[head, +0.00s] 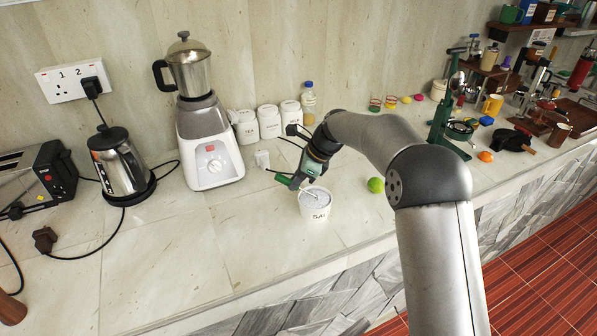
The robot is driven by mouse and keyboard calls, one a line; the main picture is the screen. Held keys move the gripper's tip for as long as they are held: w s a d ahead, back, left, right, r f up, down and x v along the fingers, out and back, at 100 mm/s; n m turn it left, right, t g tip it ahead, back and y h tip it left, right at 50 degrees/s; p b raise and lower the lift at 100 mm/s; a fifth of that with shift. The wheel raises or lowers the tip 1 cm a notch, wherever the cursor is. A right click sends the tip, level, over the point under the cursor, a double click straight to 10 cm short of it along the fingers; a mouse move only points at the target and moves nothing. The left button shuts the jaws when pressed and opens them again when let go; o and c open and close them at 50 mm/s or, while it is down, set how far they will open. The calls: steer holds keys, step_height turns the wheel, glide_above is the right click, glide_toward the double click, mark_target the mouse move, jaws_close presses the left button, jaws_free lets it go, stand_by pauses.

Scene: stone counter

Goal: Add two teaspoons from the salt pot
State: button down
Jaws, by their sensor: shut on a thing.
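The salt pot (316,213) is a white round pot with dark lettering, standing upright near the counter's front edge, its top open and filled with pale grey-white contents. My gripper (297,184) is just above and behind the pot, tilted down towards it. It is shut on a thin, light-coloured spoon handle (309,191) that reaches over the pot's mouth. The spoon's bowl end is too small to make out, so I cannot tell whether it is in the salt.
Behind stand a blender (208,142), white lidded pots (268,121) and a bottle (308,101). A kettle (119,163) and toaster (38,175) are at left. A lime (376,185) lies right of the pot. The counter left of the pot is clear.

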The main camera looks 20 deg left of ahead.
mark_target(285, 177)
steer(key=shift+a+r+p, duration=0.1)
steer(key=shift+r+p, duration=0.25)
steer(key=shift+p, duration=0.3)
steer(key=a+r+h+p, duration=0.1)
steer(key=p, duration=0.2)
steer(key=h+p, duration=0.1)
steer(key=p, duration=0.2)
steer(key=shift+s+a+r+t+h+p, duration=0.2)
steer(key=shift+a+r+t+h+p, duration=0.1)
steer(key=shift+a+r+t+p, duration=0.1)
steer(key=shift+s+a+r+h+p, duration=0.15)
steer(key=shift+a+r+h+p, duration=0.3)
steer(key=shift+h+p, duration=0.4)
steer(key=shift+f, duration=0.1)
